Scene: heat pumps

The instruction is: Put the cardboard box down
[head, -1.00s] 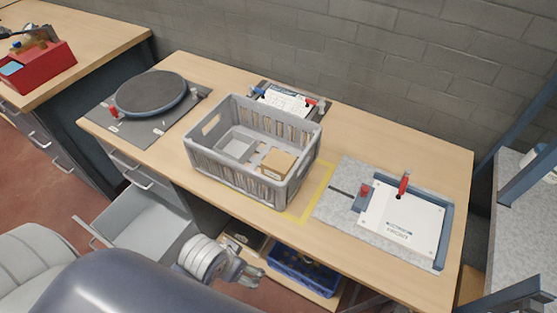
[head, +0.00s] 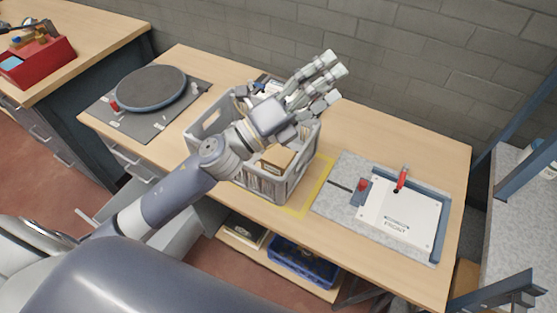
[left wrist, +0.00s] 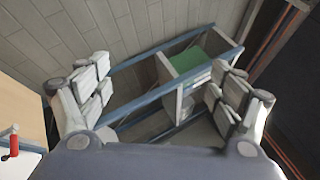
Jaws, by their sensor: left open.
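A small brown cardboard box (head: 277,158) sits inside the grey plastic crate (head: 301,176) on the workbench. My left arm crosses over the crate and hides much of its inside. My left gripper (head: 328,84) is above the crate's far right side, pointing toward the back wall. Its fingers are spread and empty, which the left wrist view (left wrist: 160,85) also shows. The gripper is apart from the cardboard box. My right gripper is in neither view.
A round dark turntable (head: 151,88) is left of the crate. A fixture with a white plate (head: 400,215) is on the right. Yellow tape (head: 318,190) borders the crate. A blue bin (head: 300,262) is on the shelf below. A rack (left wrist: 190,70) shows in the left wrist view.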

